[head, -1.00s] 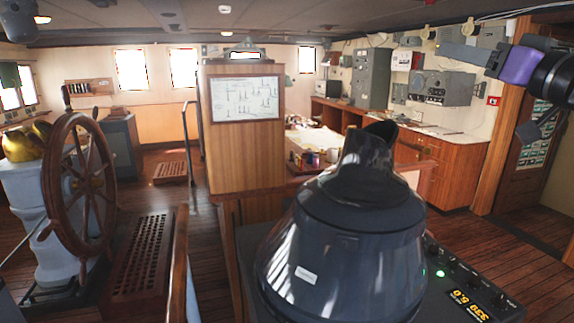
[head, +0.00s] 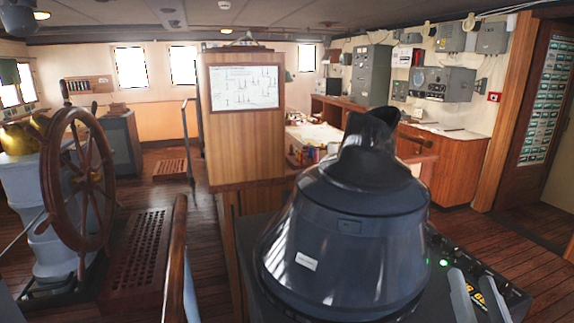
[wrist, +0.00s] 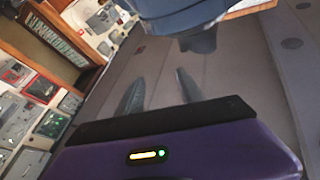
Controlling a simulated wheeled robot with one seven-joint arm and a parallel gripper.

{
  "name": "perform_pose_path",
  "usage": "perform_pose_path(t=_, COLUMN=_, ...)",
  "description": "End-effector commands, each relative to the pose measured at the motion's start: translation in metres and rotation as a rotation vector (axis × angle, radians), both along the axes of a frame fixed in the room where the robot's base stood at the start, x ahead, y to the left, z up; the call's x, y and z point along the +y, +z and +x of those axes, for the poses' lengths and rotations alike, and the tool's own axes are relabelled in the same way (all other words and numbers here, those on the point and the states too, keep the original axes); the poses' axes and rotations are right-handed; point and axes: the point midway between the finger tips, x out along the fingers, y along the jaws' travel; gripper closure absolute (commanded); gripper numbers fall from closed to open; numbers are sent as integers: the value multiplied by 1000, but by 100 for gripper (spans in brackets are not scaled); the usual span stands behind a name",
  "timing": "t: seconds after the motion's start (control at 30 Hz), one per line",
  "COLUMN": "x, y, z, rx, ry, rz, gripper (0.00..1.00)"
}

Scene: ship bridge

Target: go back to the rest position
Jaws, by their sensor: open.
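My gripper (head: 470,275) shows at the lower right of the head view as two grey fingers pointing up, with a gap between them. They are in front of the console panel, to the right of the dark hooded radar (head: 345,250). In the wrist view my gripper (wrist: 160,75) shows two grey fingers apart above its purple body, with nothing between them. The rest of my arm is out of the head view.
The console panel (head: 440,243) with its knobs and green light lies behind the fingers. A ship's wheel (head: 48,160) stands at left. A wooden cabinet with a chart (head: 245,88) stands mid-view. Open wooden floor (head: 470,230) lies at right.

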Motion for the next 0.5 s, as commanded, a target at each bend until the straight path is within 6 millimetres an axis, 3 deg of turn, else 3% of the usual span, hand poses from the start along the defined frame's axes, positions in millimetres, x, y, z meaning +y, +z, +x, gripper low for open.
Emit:
perform_pose_path(t=0.03, x=6, y=-20, z=-16, rx=19, ry=-7, rz=-7, gripper=56)
perform_pose_path(t=0.1, x=13, y=-37, z=-36, rx=36, ry=-19, rz=-21, gripper=56)
perform_pose_path(t=0.5, x=54, y=-120, z=-164, rx=179, ry=-24, rz=-128, gripper=56)
